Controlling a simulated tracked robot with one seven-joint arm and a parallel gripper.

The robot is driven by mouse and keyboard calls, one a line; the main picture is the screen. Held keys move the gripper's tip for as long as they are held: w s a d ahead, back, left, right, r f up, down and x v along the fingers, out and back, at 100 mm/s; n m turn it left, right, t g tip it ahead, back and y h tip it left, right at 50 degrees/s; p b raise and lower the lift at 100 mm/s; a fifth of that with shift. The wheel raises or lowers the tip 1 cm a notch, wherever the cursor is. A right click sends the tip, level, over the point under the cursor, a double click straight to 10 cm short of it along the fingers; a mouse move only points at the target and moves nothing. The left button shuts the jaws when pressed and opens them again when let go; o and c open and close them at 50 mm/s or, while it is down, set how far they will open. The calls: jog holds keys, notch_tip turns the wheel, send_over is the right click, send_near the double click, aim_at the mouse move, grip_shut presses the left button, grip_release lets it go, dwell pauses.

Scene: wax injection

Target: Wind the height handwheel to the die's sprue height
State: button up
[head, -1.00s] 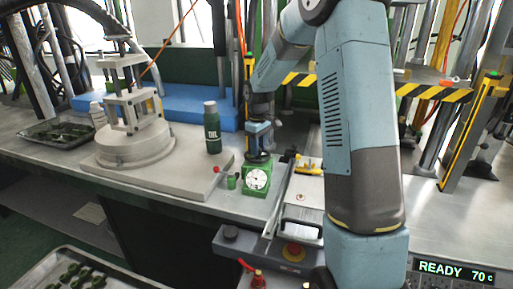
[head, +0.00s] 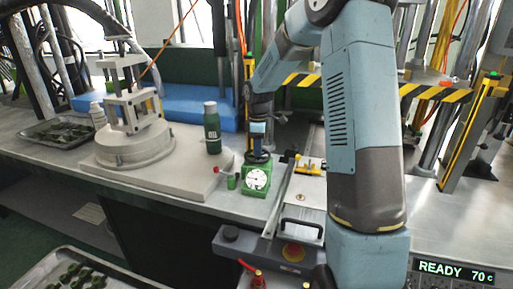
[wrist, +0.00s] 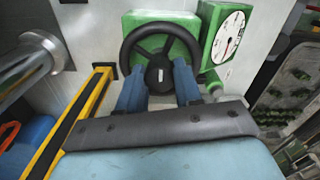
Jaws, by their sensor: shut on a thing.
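The black three-spoked height handwheel (wrist: 160,33) sits on a green housing (wrist: 187,21) in the wrist view. A white round dial (wrist: 228,37) with a needle is beside it. In the head view the handwheel (head: 259,157) is on top of the green unit, above the dial (head: 257,178). My gripper (wrist: 160,85) has its two blue fingers at the near part of the wheel, one on each side of the hub, shut on it. In the head view my gripper (head: 258,145) points down onto the wheel. The dial numbers are too small to read.
A green bottle (head: 212,128) stands left of the green unit. A white die clamp (head: 134,115) stands on a round base further left. A display reads READY 70 C.

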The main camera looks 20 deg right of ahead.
jog(key=shift+w+d+r, duration=0.15)
jog(key=shift+w+d, duration=0.05)
jog(key=shift+w, duration=0.05)
jog(key=o, duration=1)
jog(key=shift+s, duration=0.1)
jog(key=shift+o, duration=0.2)
notch_tip(320, 180, up, 13)
jog(key=shift+r, duration=0.2)
